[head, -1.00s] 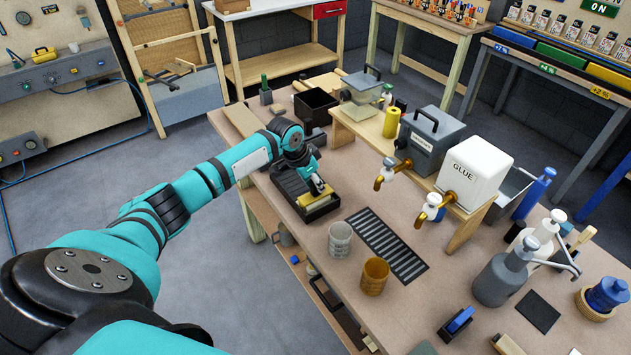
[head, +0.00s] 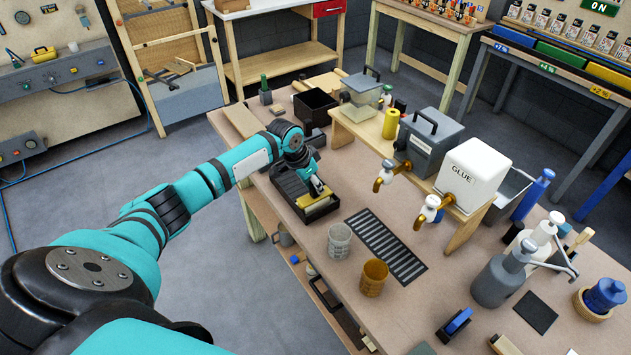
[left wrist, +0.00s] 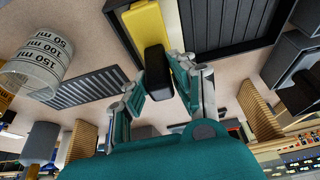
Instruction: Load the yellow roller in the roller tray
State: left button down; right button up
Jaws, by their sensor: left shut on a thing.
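The yellow roller (head: 309,200) is at the near end of the black roller tray (head: 322,212), low down and appearing to lie across the well. I cannot tell if it touches the bottom. My left gripper (head: 316,188) is directly above it, shut on the roller's black handle. In the left wrist view the yellow roller (left wrist: 148,30) is at the top, with the handle (left wrist: 157,72) between the fingers. The tray's ribbed ramp (left wrist: 235,18) shows beside it. My right gripper is not in view.
A clear measuring cup (head: 339,241), an amber cup (head: 374,278) and a black slotted mat (head: 386,246) are near the tray's right. A black bin (head: 315,106) stands behind it. The white glue tank (head: 474,172) is on a raised wooden shelf.

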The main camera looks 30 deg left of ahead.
pick_arm(q)
notch_tip(320, 180, up, 2)
jog(key=shift+w+a+r+p, duration=0.1)
jog(key=shift+w+p, duration=0.05)
jog(key=shift+p, duration=0.5)
notch_tip(320, 180, up, 2)
jog(key=shift+r+p, duration=0.15)
jog(key=shift+p, duration=0.85)
jog(key=shift+r+p, duration=0.65)
jog(key=shift+r, duration=0.4)
